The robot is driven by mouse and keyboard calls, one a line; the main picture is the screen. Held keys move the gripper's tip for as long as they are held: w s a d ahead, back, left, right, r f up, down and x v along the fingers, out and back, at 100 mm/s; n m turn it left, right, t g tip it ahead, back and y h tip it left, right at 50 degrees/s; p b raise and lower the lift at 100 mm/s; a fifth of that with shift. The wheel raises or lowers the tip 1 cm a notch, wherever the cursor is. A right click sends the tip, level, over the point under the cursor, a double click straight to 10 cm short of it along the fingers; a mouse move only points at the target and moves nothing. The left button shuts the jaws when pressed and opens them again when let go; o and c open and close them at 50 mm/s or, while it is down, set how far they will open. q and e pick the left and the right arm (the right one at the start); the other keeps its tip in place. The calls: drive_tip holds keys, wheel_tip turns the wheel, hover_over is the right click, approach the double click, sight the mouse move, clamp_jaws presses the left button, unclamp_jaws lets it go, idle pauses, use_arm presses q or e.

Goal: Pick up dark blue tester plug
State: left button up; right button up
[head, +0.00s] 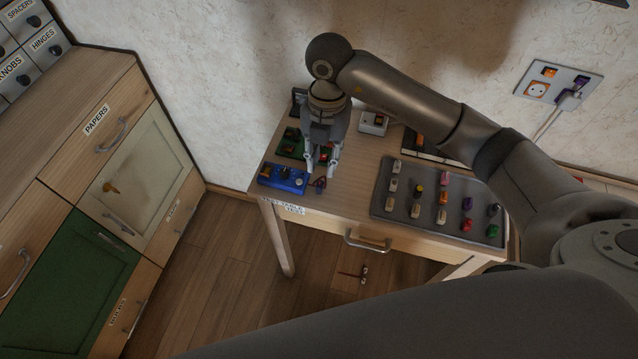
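A small dark blue piece with a reddish part (319,184), which looks like the tester plug, lies near the table's front edge, just right of a bright blue tester box (283,178). It is too small to make out its exact shape. My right gripper (321,172) points down just behind and above the piece. Its two fingers are apart with nothing visible between them. I cannot tell whether a fingertip touches the piece. My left gripper is not in view.
A green board (291,146) sits behind the tester box, partly hidden by my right gripper. A grey tray (397,211) with several coloured pieces covers the table's right side. A white box (373,124) stands at the back. Bare wood lies between tester and tray.

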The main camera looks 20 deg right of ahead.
sight(320, 184)
drive_tip(key=f, duration=0.3)
drive_tip(key=shift+s+a+f, duration=0.15)
drive_tip(key=shift+s, duration=0.1)
drive_tip(key=shift+s+a+f+p, duration=0.15)
drive_tip(key=shift+f+p, duration=0.35)
drive_tip(key=shift+f, duration=0.85)
drive_tip(key=shift+a+f+p, duration=0.2)
drive_tip(key=shift+f+p, duration=0.25)
drive_tip(key=shift+f, duration=0.9)
drive_tip(key=c, duration=0.5)
